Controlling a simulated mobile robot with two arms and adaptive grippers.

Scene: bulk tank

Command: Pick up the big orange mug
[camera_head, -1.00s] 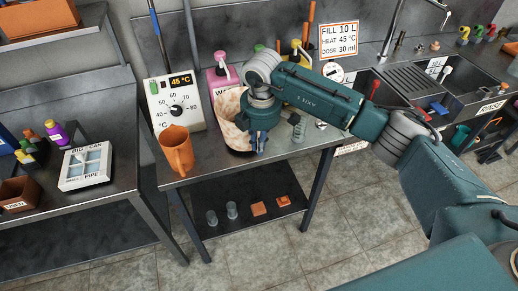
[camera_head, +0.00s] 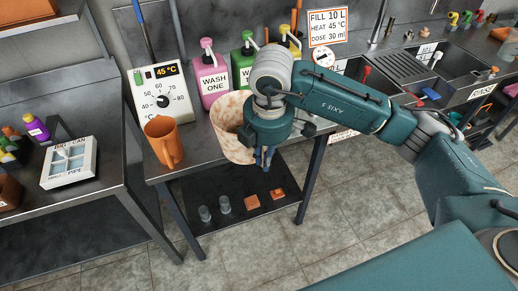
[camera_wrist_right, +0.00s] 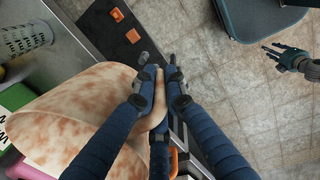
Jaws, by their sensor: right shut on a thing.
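The big orange mug (camera_head: 163,142) stands upright on the metal table near its front left corner, in front of the dial box. No gripper touches it. A large cream mug with brown mottling (camera_head: 232,128) is to its right. My right gripper (camera_head: 264,158) points down at the mottled mug's right side. In the right wrist view, the gripper (camera_wrist_right: 160,80) is shut on the handle of this mottled mug (camera_wrist_right: 80,115). A dark hand at the right of that view, seemingly my left gripper (camera_wrist_right: 275,55), has its fingers spread and empty.
A temperature dial box (camera_head: 160,95) and a pink wash bottle (camera_head: 209,76) stand behind the mugs. A green bottle (camera_head: 243,60) is farther right. Glasses (camera_head: 224,204) and orange blocks (camera_head: 252,202) lie on the lower shelf. A gap separates the left table (camera_head: 110,190).

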